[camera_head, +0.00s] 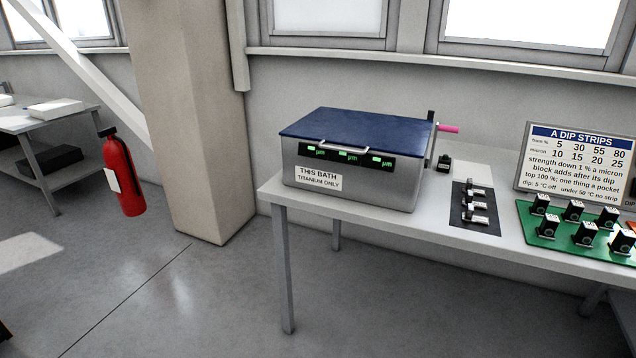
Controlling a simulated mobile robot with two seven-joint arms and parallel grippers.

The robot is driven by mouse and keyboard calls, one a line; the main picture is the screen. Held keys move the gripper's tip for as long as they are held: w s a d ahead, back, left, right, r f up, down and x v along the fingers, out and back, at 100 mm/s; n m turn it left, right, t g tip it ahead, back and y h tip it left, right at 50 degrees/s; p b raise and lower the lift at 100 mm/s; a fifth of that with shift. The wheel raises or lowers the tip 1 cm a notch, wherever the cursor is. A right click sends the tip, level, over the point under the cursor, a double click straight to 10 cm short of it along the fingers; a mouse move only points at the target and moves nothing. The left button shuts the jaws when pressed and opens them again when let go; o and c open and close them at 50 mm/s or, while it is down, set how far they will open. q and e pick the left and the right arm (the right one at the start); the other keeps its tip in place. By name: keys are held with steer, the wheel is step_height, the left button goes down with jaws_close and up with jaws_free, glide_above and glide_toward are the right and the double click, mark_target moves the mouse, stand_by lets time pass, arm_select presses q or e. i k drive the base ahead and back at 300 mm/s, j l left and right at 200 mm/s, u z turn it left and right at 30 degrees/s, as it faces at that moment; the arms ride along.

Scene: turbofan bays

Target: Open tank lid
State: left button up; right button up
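The tank (400,188) is a grey metal box on the left part of the table. Its flat dark blue lid (355,127) lies shut on top. A light metal handle (344,146) runs along the front edge of the lid. The tank's front has a black strip with green readouts and a label reading "THIS BATH TITANIUM ONLY". Neither of my grippers shows in the head view.
The white table (400,226) carries a dark mat (474,226) with several small blocks, a green board (558,240) with several black blocks, and a "A DIP STRIPS" sign (574,160). A pink-tipped rod (448,128) sticks out right of the tank. A pillar (190,120) stands behind left; the floor in front is clear.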

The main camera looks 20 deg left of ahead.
mark_target(400, 135)
steer(key=i+l, duration=0.15)
steer(key=i, duration=0.25)
steer(key=i+l, duration=0.2)
steer(key=i, duration=0.25)
steer(key=i+l, duration=0.15)
steer(key=i, duration=0.25)
steer(key=i+l, duration=0.15)
steer(key=i, duration=0.25)
